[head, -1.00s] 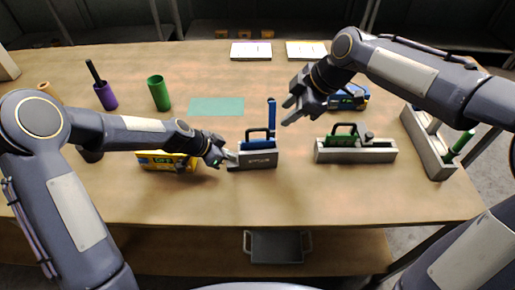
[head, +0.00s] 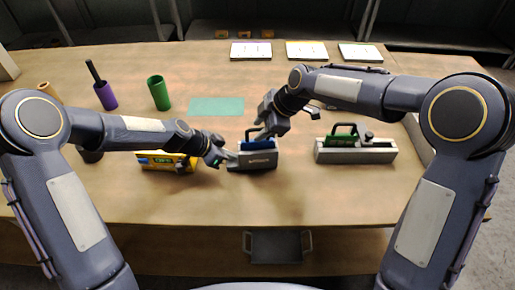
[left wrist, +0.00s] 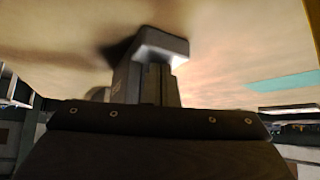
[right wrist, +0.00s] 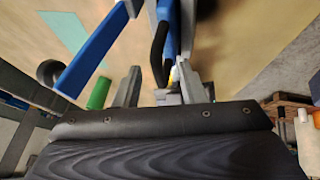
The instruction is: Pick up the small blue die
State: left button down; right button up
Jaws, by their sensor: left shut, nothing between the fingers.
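A small blue die (head: 257,142) with a black loop handle sits in a grey holder (head: 262,160) at the middle of the table. In the right wrist view, the blue die (right wrist: 172,47) and its black handle show just beyond the fingers. My right gripper (head: 268,127) is over the holder, close above the handle; its fingers (right wrist: 160,88) are apart, with the handle in line with the gap. Contact cannot be told. My left gripper (head: 230,157) is shut and empty at the left end of the holder; its closed fingers show in the left wrist view (left wrist: 157,75).
A yellow box (head: 152,164) lies under my left arm. A green die in a grey holder (head: 365,156) stands to the right. Purple (head: 107,97) and green (head: 159,93) cylinders, a teal mat (head: 217,106) and white cards (head: 307,51) are behind. The front of the table is clear.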

jog(key=shift+x, duration=0.9)
jog(key=shift+c, duration=0.4)
grip_shut()
jog(key=shift+r, duration=0.1)
